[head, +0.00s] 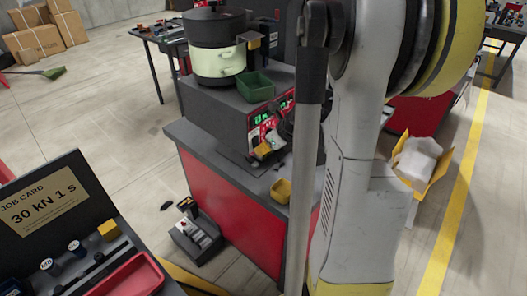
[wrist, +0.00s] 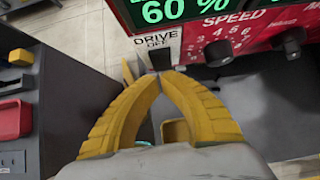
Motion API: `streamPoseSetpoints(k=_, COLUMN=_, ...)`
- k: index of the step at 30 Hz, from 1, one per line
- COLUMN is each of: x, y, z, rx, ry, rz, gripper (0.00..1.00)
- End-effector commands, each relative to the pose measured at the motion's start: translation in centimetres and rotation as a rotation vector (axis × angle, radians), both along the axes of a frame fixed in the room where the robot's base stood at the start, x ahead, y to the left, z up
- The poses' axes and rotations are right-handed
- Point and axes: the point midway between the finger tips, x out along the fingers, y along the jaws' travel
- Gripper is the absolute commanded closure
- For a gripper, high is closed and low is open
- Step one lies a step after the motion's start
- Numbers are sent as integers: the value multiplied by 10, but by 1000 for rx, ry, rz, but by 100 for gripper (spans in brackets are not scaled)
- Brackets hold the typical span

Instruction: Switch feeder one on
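The feeder (head: 217,62), a dark pot with a cream band, stands on a red-sided bench in the head view. Its red control panel (head: 270,125) has green lit displays. A small black switch (wrist: 160,60) sits below that label. My gripper (wrist: 166,74) has its yellow fingertips together with nothing visible between them, just below the switch; I cannot tell whether they touch it. No feeder number is readable.
Black knobs (wrist: 218,53) sit right of the switch under SPEED. A green bin (head: 255,87) stands beside the pot. A yellow tray (head: 281,190) is at the bench edge. A job card board (head: 45,205) stands at lower left. Open floor (head: 110,120) lies left of the bench.

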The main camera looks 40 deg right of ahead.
Motion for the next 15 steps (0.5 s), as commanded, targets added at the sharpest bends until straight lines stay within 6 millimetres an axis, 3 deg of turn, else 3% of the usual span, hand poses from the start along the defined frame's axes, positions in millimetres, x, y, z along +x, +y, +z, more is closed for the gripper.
streamPoseSetpoints(k=15, x=10, y=1, z=-5, rx=0, ry=0, rz=0, gripper=100)
